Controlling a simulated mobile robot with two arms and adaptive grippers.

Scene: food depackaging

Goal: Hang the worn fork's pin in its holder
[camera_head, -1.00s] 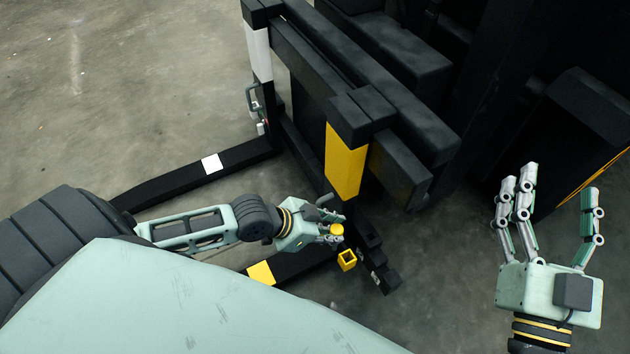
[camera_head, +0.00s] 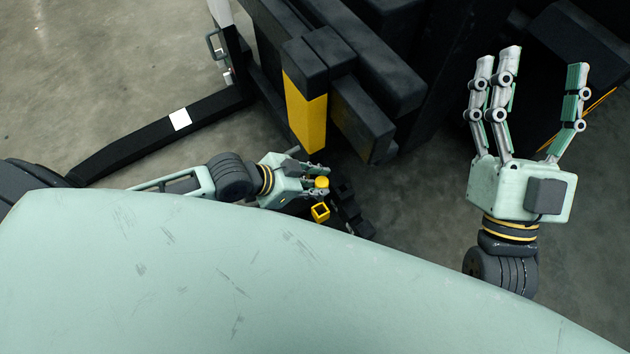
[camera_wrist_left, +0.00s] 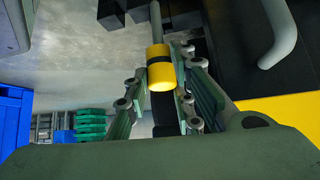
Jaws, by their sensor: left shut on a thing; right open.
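My left gripper (camera_head: 318,188) is shut on the pin (camera_head: 322,182), which has a yellow head. In the left wrist view the pin's yellow head with a dark band (camera_wrist_left: 160,72) sits between the fingers, and its grey shaft runs away from the camera. A small open square yellow holder (camera_head: 320,212) is just below the gripper in the head view, apart from the pin's head. A fork shank with a yellow band (camera_head: 306,115) stands just above the gripper in the picture. My right gripper (camera_head: 530,95) is open and empty at the right.
Another fork (camera_head: 150,140) with a white mark lies to the left, with a handle-like loop (camera_head: 215,45) near its upright. Dark carriage bars (camera_head: 365,65) stand behind the yellow-banded shank. Bare concrete floor (camera_head: 90,80) is free at the upper left.

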